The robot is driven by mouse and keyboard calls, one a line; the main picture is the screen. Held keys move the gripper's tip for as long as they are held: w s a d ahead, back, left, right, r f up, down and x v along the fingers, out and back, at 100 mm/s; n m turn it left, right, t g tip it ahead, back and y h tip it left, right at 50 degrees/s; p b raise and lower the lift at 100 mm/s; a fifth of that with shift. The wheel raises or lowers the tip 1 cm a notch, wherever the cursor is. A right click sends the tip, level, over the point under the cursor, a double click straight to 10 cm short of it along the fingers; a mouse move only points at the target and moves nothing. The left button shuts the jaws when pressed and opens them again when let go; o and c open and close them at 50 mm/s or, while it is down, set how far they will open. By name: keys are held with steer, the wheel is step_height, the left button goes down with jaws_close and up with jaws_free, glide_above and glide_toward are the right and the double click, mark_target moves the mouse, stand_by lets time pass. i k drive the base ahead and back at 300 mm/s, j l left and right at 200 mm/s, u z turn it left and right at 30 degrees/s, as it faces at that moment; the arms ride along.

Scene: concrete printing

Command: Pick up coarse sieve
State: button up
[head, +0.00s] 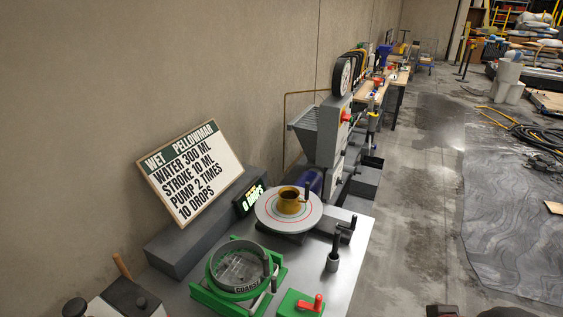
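The coarse sieve (238,268) is a round grey-rimmed sieve with a label on its front that appears to read COARSE. It sits in a green frame (205,297) on the near end of a grey metal table (325,285). A dark upright handle or post stands at its right side. My gripper is not in view, so its state does not show.
Behind the sieve are a round plate (268,213) with a brass ring (289,201) and a tall grey machine (335,130). A green block with a red lever (304,304) is at right. A sign (190,172) leans behind. Open concrete floor (415,220) lies right.

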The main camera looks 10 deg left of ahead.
mark_target(238, 244)
steer(key=u, duration=0.45)
steer(key=k+u, duration=0.15)
steer(key=u, duration=0.3)
steer(key=j+u, duration=0.1)
steer(key=u, duration=0.35)
steer(key=k+u, duration=0.1)
steer(key=u, duration=0.35)
steer(key=j+u, duration=0.15)
steer(key=u, duration=0.3)
steer(key=z, duration=1.3)
